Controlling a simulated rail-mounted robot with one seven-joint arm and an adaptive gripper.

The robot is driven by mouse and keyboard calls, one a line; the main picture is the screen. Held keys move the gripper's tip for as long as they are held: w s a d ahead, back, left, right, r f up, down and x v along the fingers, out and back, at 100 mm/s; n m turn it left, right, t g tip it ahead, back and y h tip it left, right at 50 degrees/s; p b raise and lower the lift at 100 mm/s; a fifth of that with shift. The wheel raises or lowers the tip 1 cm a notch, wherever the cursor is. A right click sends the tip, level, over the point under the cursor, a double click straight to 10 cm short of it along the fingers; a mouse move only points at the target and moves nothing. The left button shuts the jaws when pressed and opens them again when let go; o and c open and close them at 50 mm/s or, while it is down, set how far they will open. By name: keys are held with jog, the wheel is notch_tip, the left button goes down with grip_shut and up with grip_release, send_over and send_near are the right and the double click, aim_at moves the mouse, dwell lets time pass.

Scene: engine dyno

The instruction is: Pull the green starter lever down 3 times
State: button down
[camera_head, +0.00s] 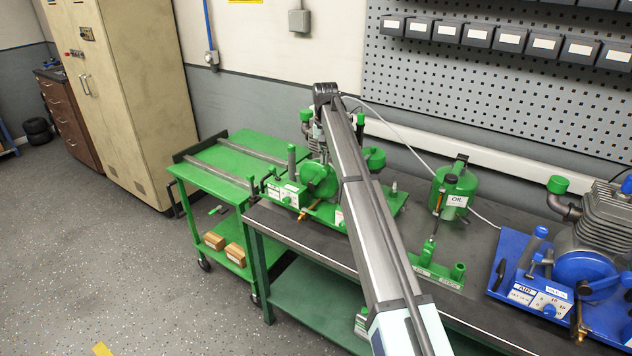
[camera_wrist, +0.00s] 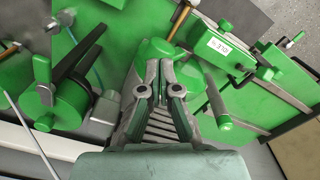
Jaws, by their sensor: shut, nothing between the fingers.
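The green engine stand is on the dark workbench, with a green flywheel (camera_head: 318,180) and a labelled control box (camera_head: 283,193). An upright dark green handle (camera_head: 291,160) stands left of the flywheel and looks like the starter lever. My gripper (camera_wrist: 158,64) is shut and empty in the wrist view, its tips over or close to a rounded green part (camera_wrist: 157,48); I cannot tell whether they touch. A grey rod with a green end (camera_wrist: 225,122) is right of the fingers; I cannot tell which part it is. My arm hides my gripper in the head view.
A green oil can (camera_head: 455,190) and a small green holder (camera_head: 437,265) stand right of the engine. A blue engine stand (camera_head: 590,265) is farther right. A green cart (camera_head: 215,160) adjoins the bench at left. A pegboard with bins (camera_head: 500,85) is behind.

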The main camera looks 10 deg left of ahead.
jog(key=shift+f, duration=0.1)
jog(key=shift+f, duration=0.9)
jog(key=shift+f, duration=0.15)
jog(key=shift+s+d+f+b, duration=0.3)
jog(key=shift+d+f+b, duration=0.05)
jog(key=shift+d+f, duration=0.2)
jog(key=f, duration=0.1)
jog(key=p, duration=0.4)
send_near(327, 170)
jog(key=shift+d+f, duration=0.8)
jog(key=shift+d, duration=0.05)
jog(key=shift+s, duration=0.4)
